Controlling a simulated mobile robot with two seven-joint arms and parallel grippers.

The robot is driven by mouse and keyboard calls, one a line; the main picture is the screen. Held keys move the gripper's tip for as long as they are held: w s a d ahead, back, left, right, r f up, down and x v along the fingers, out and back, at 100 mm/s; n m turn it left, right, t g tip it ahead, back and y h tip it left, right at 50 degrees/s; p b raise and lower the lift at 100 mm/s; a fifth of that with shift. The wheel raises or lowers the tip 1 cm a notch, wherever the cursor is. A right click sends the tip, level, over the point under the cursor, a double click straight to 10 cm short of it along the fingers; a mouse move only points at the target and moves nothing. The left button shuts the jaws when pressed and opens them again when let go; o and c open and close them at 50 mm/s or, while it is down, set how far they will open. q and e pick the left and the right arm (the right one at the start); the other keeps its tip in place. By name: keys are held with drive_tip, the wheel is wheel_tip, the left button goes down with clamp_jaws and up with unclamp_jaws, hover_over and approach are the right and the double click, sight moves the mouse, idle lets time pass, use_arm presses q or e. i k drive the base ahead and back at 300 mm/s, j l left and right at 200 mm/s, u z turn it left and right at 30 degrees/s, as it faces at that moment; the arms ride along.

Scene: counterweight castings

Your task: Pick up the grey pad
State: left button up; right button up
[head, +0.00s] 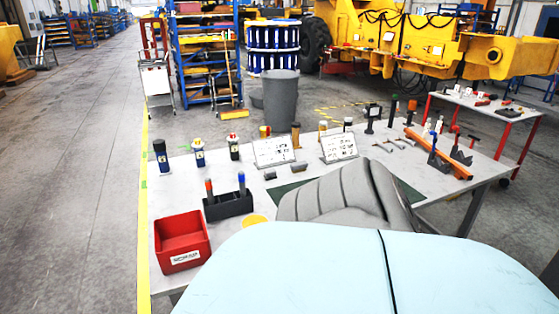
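A large grey ribbed, cushion-like shape (330,196) is at the front middle of the table, over a dark green mat (285,189). It looks padded, with a darker right side, and its lower part is hidden. Two small grey pieces also lie on the table, one at the left (270,175) and one at the right (299,167), behind the mat. I cannot tell for certain which of these is the grey pad. Neither of my grippers shows in the head view.
A pale blue surface (320,275) fills the front and hides the table's near edge. A red bin (182,243), a black holder (228,205), bottles and two sign boards (274,152) stand on the table (160,205). An orange bar (438,153) lies at the right.

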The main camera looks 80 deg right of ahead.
sight(270, 174)
drive_tip(key=z, duration=1.85)
